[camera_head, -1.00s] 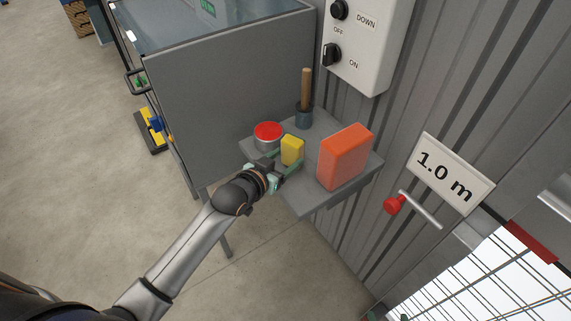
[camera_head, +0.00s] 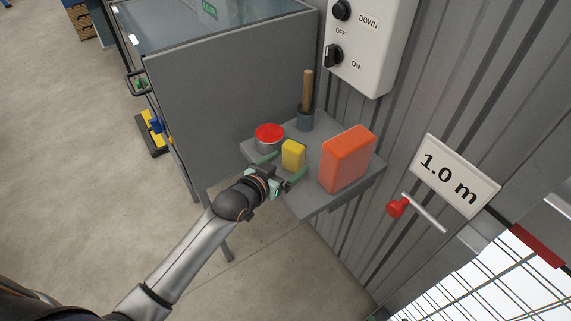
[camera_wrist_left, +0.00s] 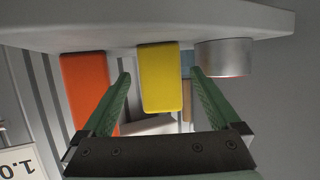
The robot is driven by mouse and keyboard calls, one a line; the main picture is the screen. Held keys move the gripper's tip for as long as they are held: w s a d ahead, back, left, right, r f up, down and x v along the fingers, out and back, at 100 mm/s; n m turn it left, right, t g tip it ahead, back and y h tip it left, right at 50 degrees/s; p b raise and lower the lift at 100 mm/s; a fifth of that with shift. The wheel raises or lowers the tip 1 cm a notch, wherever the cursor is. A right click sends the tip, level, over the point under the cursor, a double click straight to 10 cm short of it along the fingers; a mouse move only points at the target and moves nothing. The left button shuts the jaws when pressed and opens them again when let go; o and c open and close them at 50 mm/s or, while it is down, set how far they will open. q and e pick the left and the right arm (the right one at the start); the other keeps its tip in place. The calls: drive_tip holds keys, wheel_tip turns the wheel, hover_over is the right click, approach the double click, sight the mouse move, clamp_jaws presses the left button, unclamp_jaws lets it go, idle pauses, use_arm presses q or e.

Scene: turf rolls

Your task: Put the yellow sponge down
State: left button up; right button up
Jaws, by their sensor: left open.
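The yellow sponge (camera_head: 293,154) stands upright on a small grey wall shelf (camera_head: 309,206), between a red-topped tin and an orange block. My left gripper (camera_head: 281,170) is open at the shelf's front edge, its green fingers spread apart in front of the sponge. In the left wrist view, the sponge (camera_wrist_left: 160,80) shows between the two open fingers (camera_wrist_left: 160,82), with a gap on each side. That view is upside down, with the shelf (camera_wrist_left: 150,22) at the top. My right gripper is not in view.
The red-topped tin (camera_head: 269,136) is left of the sponge and the orange block (camera_head: 346,158) is right of it. A wooden-handled tool (camera_head: 307,92) stands in a dark cup (camera_head: 305,119) behind. A grey cabinet (camera_head: 225,105) and the corrugated wall (camera_head: 365,230) bound the shelf.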

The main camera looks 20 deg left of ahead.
use_arm(q)
drive_tip(key=shift+r, duration=0.25)
drive_tip(key=p+v, duration=0.1)
drive_tip(key=v, duration=1)
drive_tip(key=s+d+f+n+g+y+p, duration=0.1)
drive_tip(key=s+f+g+p, duration=0.2)
drive_tip(key=s+f, duration=1.2)
drive_tip(key=shift+d+f+g, duration=0.35)
drive_tip(key=shift+f+g, duration=0.05)
drive_tip(key=shift+g, duration=0.2)
drive_tip(key=shift+o, duration=0.3)
drive_tip(key=shift+s, duration=0.15)
